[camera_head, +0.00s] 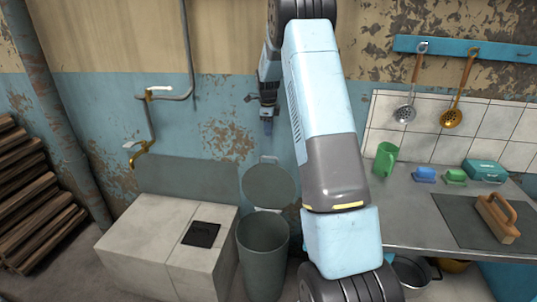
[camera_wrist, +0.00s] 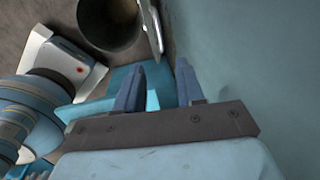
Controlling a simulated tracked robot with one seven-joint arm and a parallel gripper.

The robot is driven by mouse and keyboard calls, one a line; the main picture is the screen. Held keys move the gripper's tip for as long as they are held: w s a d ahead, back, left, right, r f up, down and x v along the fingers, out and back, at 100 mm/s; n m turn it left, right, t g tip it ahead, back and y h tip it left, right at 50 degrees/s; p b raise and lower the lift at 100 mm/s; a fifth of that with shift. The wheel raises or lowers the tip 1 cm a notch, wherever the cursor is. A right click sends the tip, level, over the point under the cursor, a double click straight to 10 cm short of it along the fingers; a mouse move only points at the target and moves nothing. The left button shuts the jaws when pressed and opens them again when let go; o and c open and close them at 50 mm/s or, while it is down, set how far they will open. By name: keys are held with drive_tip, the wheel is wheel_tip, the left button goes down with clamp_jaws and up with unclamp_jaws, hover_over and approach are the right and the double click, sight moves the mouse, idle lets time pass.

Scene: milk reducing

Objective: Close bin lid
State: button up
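The grey-green bin (camera_head: 263,262) stands on the floor between the pale block and the counter. Its round lid (camera_head: 268,186) is raised open, tilted up behind the bin against the wall side. My gripper (camera_head: 267,124) hangs above the lid near the wall, apart from it, fingers pointing down. In the wrist view the two fingers of my gripper (camera_wrist: 160,66) are spread with an empty gap between them. The bin (camera_wrist: 110,22) shows there at the top, with the lid (camera_wrist: 152,25) seen edge-on at its right.
A pale tiled block (camera_head: 165,240) with a dark square opening stands left of the bin. A metal counter (camera_head: 415,205) with a green mug (camera_head: 385,160) and several small items is at right. A pipe and brass tap (camera_head: 140,153) are on the wall. Stacked wood (camera_head: 35,200) lies at far left.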

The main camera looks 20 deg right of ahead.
drive_tip(key=f, duration=0.4)
drive_tip(key=w+f, duration=0.1)
drive_tip(key=f, duration=0.4)
drive_tip(key=d+f, duration=0.1)
drive_tip(key=f, duration=0.3)
drive_tip(key=shift+w+f, duration=0.2)
drive_tip(key=shift+c, duration=0.2)
clamp_jaws()
